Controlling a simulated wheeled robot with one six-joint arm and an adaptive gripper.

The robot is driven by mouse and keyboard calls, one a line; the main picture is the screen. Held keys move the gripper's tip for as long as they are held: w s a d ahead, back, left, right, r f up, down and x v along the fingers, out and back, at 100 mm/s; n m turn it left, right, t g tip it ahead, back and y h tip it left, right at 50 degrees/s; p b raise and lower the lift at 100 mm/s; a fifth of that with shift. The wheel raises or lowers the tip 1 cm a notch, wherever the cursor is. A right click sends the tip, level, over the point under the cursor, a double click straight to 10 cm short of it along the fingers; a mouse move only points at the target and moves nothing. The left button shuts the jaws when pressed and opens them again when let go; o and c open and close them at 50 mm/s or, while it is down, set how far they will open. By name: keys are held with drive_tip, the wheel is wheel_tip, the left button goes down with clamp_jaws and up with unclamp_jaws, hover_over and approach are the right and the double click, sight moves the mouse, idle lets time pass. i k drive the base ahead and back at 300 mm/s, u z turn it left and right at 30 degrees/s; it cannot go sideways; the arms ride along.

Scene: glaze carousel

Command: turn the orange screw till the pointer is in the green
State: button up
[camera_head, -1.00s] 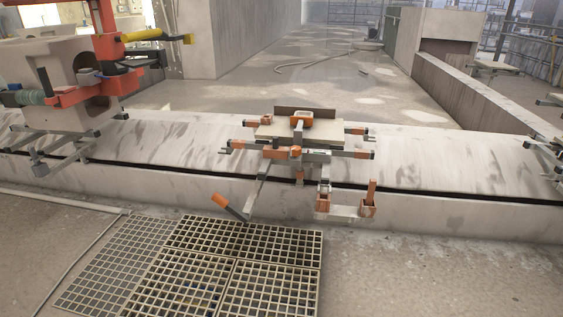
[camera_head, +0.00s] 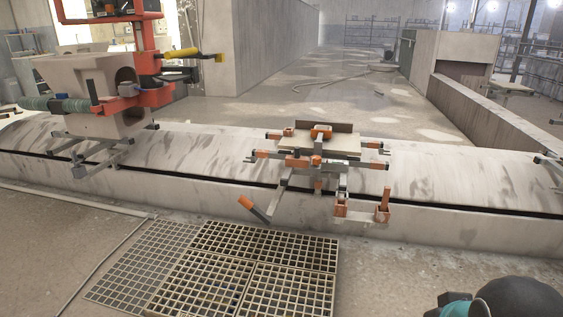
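A carriage (camera_head: 305,150) with grey metal arms and several orange parts stands on the pale track. An orange block (camera_head: 320,131) sits on its top by a brown upright plate. An orange-ended lever (camera_head: 254,208) slants down at its front left. An orange upright piece (camera_head: 383,205) stands on a low bracket at its front right. I cannot tell which orange part is the screw. No pointer or green zone can be made out at this size. A dark rounded shape with a teal part (camera_head: 455,304) shows at the bottom right, likely of my arm. My gripper is not in view.
A pale hollow ware piece (camera_head: 98,85) sits on another carriage at the left, beside a red frame with a yellow handle (camera_head: 180,53). Floor gratings (camera_head: 235,265) lie in front of the track (camera_head: 440,180). The floor at front right is open.

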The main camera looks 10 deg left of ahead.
sight(316, 160)
drive_tip(key=i, duration=0.95)
